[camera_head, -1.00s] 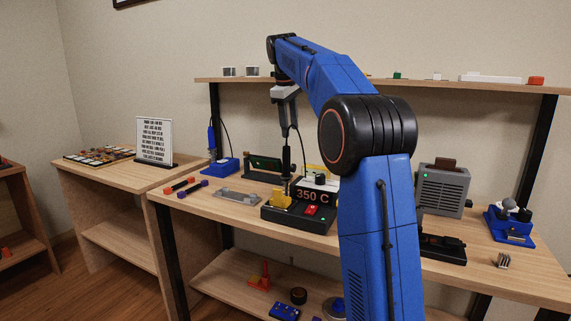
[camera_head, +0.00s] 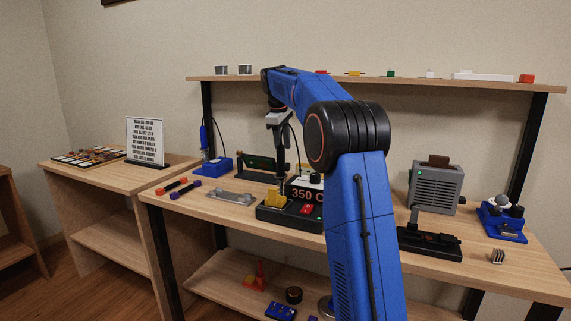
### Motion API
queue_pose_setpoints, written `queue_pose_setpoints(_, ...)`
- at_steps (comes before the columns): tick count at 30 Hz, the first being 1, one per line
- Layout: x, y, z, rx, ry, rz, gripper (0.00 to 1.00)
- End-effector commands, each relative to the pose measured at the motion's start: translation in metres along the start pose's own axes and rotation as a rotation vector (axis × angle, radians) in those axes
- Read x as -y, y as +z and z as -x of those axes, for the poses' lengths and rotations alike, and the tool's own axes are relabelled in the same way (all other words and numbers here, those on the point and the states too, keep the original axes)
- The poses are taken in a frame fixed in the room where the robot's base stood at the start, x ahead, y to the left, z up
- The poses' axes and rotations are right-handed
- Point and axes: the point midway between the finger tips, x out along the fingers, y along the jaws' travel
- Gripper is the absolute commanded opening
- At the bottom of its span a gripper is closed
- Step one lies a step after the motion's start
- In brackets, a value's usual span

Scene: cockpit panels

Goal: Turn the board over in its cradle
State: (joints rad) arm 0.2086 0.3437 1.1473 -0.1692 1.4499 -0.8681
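A long dark-green board (camera_head: 256,164) stands on edge in a dark holder at the back of the bench, left of centre. This looks like the board in its cradle, but which face shows is too small to tell. My gripper (camera_head: 281,137) points down in front of and to the right of the board, apart from it. It is over a black upright tool like a soldering iron (camera_head: 281,163), with a cable rising beside it. The tool's lower end is at the yellow part of a black station. Whether my fingers are closed on the tool is too small to tell.
The black station (camera_head: 290,221) reads 350 C. A grey metal tray (camera_head: 231,197), red and purple tools, and a blue stand (camera_head: 214,166) lie to the left. A black fixture (camera_head: 430,243) and grey box (camera_head: 435,187) stand right. A shelf (camera_head: 420,85) runs above.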

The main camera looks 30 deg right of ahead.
Motion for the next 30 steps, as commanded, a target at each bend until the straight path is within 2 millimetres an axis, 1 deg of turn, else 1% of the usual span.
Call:
queue_pose_setpoints(1, 0.0, 0.0, -0.01, 0.001, -0.002, 0.0, 0.46)
queue_pose_setpoints(6, 0.0, 0.001, -0.039, 0.001, -0.002, 0.0, 0.46)
queue_pose_setpoints(12, 0.0, 0.001, -0.064, 0.001, -0.001, -0.001, 0.46)
queue_pose_setpoints(18, 0.0, 0.0, -0.074, 0.0, 0.0, -0.001, 0.46)
queue_pose_setpoints(26, 0.0, 0.0, -0.075, 0.0, 0.0, -0.001, 0.46)
queue_pose_setpoints(27, 0.0, 0.0, -0.075, 0.0, 0.0, -0.001, 0.41)
queue_pose_setpoints(28, 0.0, 0.0, -0.075, 0.0, 0.0, -0.001, 0.34)
queue_pose_setpoints(29, 0.0, 0.0, -0.075, 0.0, 0.0, -0.001, 0.27)
queue_pose_setpoints(30, 0.0, 0.0, -0.075, 0.0, 0.0, -0.001, 0.17)
